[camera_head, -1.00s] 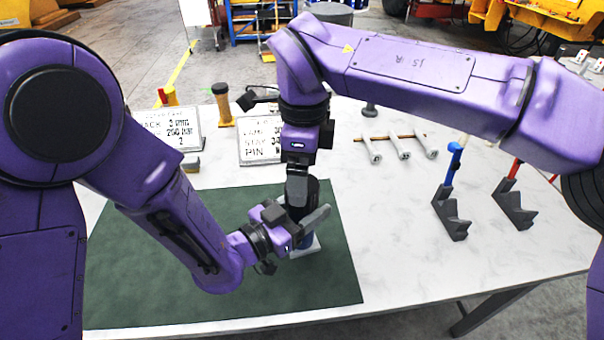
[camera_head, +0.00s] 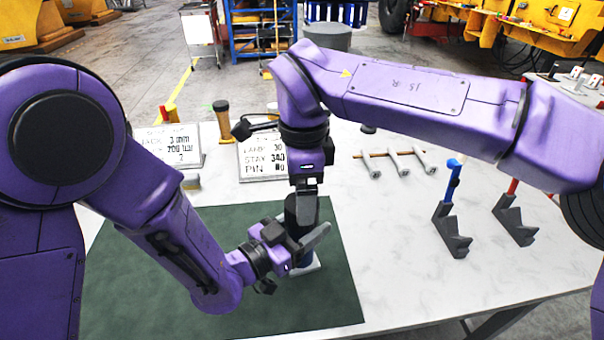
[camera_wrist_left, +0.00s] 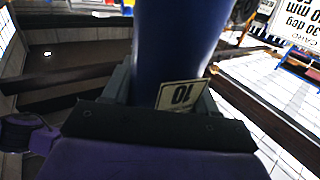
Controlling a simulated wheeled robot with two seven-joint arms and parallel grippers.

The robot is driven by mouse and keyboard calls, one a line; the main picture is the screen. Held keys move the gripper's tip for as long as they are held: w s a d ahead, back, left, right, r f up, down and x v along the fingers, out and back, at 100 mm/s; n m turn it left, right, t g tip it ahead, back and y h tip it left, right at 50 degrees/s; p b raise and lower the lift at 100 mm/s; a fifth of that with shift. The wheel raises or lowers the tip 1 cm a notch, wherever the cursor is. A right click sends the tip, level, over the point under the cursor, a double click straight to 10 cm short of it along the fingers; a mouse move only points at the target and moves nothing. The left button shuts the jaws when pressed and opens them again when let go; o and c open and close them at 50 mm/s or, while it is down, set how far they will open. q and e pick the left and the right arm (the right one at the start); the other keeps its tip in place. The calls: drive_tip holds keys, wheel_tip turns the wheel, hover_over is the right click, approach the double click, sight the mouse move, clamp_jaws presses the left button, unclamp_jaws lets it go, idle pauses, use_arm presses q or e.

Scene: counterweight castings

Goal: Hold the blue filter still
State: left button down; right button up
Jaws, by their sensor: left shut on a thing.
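The blue filter (camera_head: 304,259) stands upright on a small pale base on the green mat (camera_head: 120,270). Its lower part shows blue in the head view, and its upper part is dark there. In the left wrist view the filter is a large blue cylinder (camera_wrist_left: 176,45), with a pale label reading "10" at its near side. My left gripper (camera_head: 300,240) is shut on the filter from the left, one grey finger showing across its front. My right gripper (camera_head: 305,188) points down at the filter's top from above. Its fingertips are not clear, so I cannot tell its opening.
Two printed sign boards (camera_head: 264,156) stand behind the mat. Grey bolts (camera_head: 397,163) lie on a rack behind on the right. A blue-handled tool (camera_head: 452,185) and a red-handled tool (camera_head: 512,205) stand right. The white table (camera_head: 400,270) is clear front right.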

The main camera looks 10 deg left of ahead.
wheel_tip(320, 180, down, 4)
drive_tip(key=shift+f, duration=0.1)
drive_tip(key=c, duration=1.1)
drive_tip(key=shift+o, duration=0.2)
drive_tip(key=m, duration=0.3)
drive_tip(key=o, duration=1.2)
drive_tip(key=shift+c, duration=0.2)
drive_tip(key=shift+s, duration=0.15)
